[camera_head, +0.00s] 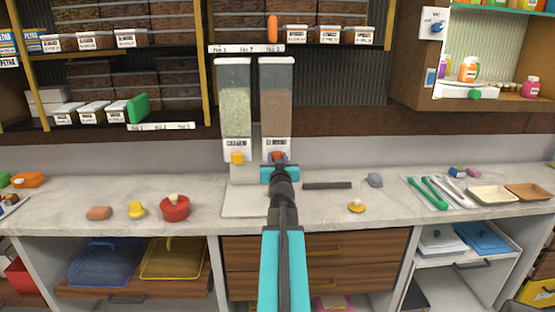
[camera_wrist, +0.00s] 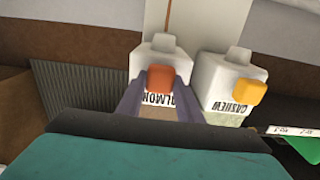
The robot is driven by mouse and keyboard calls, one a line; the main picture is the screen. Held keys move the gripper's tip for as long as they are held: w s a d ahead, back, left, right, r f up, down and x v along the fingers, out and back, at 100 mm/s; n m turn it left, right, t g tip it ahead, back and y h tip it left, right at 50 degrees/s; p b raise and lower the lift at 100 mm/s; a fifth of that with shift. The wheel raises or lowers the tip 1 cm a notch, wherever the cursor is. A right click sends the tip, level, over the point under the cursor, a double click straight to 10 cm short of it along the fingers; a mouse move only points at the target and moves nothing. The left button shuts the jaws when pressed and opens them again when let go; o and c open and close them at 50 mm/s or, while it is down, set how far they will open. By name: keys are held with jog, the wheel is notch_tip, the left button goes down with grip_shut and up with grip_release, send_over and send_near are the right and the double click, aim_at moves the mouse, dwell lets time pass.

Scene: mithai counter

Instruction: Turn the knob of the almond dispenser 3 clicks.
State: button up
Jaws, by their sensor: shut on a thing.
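The almond dispenser (camera_head: 276,100) is the right one of two tall clear dispensers at the back of the counter, filled with brown pieces. Its red-orange knob (camera_wrist: 161,78) sits on the white base above the ALMOND label in the wrist view, which shows the dispensers upside down. My gripper (camera_wrist: 160,88) has one finger on each side of this knob and is shut on it. In the head view my gripper (camera_head: 280,167) partly covers the knob (camera_head: 278,156). The knob looks turned slightly, but its exact angle is hard to tell.
The cashew dispenser (camera_head: 235,100) with its yellow knob (camera_head: 237,158) stands close on the left. A dark flat bar (camera_head: 327,185) and grey lump (camera_head: 375,180) lie to the right. A red pot (camera_head: 174,208) stands left.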

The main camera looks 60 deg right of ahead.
jog(key=shift+a+f+m, duration=0.1)
jog(key=shift+m, duration=0.3)
jog(key=m, duration=0.5)
jog(key=m+p, duration=0.1)
jog(key=m, duration=1.1)
jog(key=shift+s+f, duration=0.2)
jog(key=shift+f, duration=0.05)
dwell(0.3)
jog(key=o, duration=1)
jog(key=shift+c, duration=0.2)
jog(key=shift+o, duration=0.6)
jog(key=shift+r, duration=0.1)
